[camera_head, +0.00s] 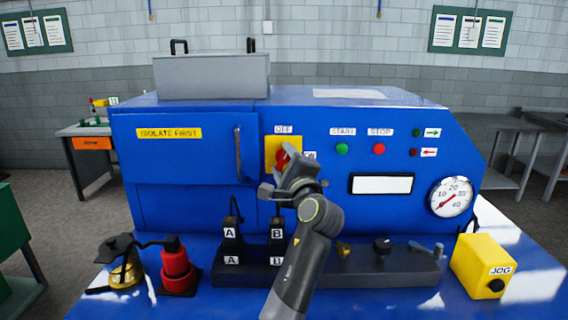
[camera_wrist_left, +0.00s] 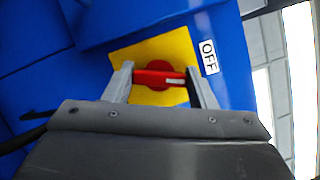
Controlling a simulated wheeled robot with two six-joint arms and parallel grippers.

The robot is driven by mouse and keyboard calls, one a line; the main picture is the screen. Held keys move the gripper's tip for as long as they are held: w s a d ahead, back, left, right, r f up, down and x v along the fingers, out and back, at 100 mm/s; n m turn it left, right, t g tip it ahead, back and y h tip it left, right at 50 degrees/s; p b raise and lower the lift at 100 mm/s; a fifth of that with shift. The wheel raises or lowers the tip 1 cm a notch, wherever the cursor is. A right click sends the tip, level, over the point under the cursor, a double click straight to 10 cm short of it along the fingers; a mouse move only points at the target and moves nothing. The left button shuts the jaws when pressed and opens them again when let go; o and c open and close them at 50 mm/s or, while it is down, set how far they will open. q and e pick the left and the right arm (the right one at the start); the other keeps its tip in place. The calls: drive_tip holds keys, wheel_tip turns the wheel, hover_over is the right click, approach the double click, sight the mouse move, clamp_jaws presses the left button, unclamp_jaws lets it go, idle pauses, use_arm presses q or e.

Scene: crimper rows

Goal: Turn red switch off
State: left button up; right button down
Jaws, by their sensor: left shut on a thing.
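The red switch (camera_head: 281,158) is a rotary knob on a yellow plate (camera_head: 270,143) on the blue machine's front. An OFF label (camera_head: 283,129) is above the plate. Another label (camera_head: 310,154) at its right is partly hidden by my gripper. My left gripper (camera_head: 288,163) is at the switch and covers much of it. In the left wrist view the red handle (camera_wrist_left: 158,78) lies between the two fingers (camera_wrist_left: 159,72), which are shut on its ends. A white mark is on the handle's right part, and the OFF label (camera_wrist_left: 209,57) is beyond the right finger.
START (camera_head: 342,149) and STOP (camera_head: 379,149) buttons are right of the switch. A door handle (camera_head: 238,153) sticks out at its left.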

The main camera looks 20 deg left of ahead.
use_arm(q)
drive_tip(key=n+g+p, duration=0.1)
drive_tip(key=n, duration=0.3)
drive_tip(key=shift+h, duration=0.4)
drive_tip(key=shift+n+g, duration=0.3)
use_arm(e)
drive_tip(key=shift+r, duration=0.8)
drive_tip(key=shift+a, duration=0.15)
use_arm(q)
drive_tip(key=o, duration=1)
use_arm(e)
drive_tip(key=shift+s, duration=0.1)
